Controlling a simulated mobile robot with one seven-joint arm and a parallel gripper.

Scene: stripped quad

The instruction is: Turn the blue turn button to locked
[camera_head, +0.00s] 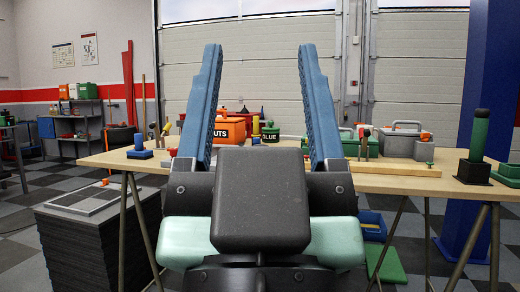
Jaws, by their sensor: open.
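My gripper (258,48) fills the middle foreground. Its two blue ribbed fingers point up and stand wide apart, with nothing between them. A small blue block with a knob (140,153) sits near the left end of the wooden table; I cannot tell whether it is the blue turn button. No lock marking is readable on it. My gripper is in front of the table and touches nothing that I can see. My gripper's body hides the table's middle front.
The wooden table (400,184) holds an orange nuts box (229,130), a green glue can (270,134), a grey toolbox (402,141), a wooden strip (393,168) and a dark green cylinder (478,135) on a black block. A dark stack (95,240) stands front left; a blue column (485,85) rises at right.

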